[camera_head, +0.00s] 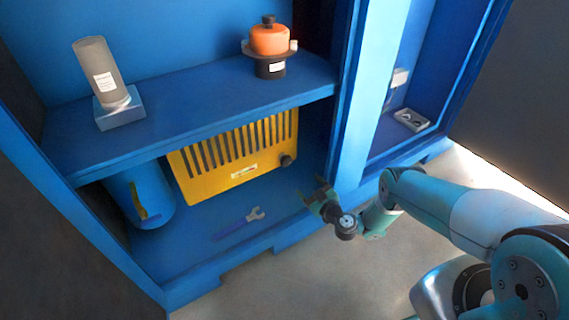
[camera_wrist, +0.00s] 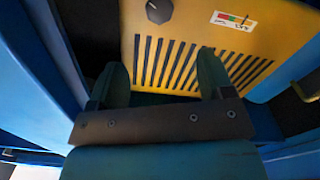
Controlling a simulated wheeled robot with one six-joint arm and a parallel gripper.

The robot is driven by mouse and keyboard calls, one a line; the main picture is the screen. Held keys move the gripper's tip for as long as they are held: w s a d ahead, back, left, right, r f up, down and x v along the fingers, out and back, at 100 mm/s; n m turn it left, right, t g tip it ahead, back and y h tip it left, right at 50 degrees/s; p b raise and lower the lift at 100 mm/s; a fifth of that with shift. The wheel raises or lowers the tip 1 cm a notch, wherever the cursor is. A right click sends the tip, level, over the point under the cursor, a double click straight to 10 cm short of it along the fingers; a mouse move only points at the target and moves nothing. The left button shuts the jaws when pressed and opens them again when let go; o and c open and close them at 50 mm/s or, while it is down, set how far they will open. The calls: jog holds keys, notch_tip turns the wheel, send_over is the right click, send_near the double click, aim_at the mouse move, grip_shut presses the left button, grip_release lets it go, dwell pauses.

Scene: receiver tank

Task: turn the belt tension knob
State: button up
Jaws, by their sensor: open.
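The dark round knob (camera_head: 287,160) sits at the lower right corner of the yellow slotted guard (camera_head: 240,148), on the cabinet's lower level. In the wrist view the knob (camera_wrist: 159,11) shows at the top edge with a pale pointer line on its face, partly cut off by the frame. My gripper (camera_head: 316,190) is in front of the cabinet, to the right of and below the knob in the head view. In the wrist view its two fingers (camera_wrist: 163,75) are apart and empty, over the guard's slots. They appear clear of the knob.
A blue-handled wrench (camera_head: 240,223) lies on the cabinet floor. A blue cylinder (camera_head: 141,196) stands left of the guard. The shelf (camera_head: 200,95) above carries a grey canister (camera_head: 98,72) and an orange-topped part (camera_head: 270,40). A blue upright (camera_head: 350,130) stands close right.

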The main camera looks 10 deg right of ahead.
aim_at(288, 162)
jog(key=b+x, duration=1.4)
jog(key=shift+f+b, duration=0.15)
jog(key=shift+b, duration=0.25)
jog(key=shift+w+a, duration=0.15)
jog(key=shift+w, duration=0.5)
jog(key=c, duration=0.9)
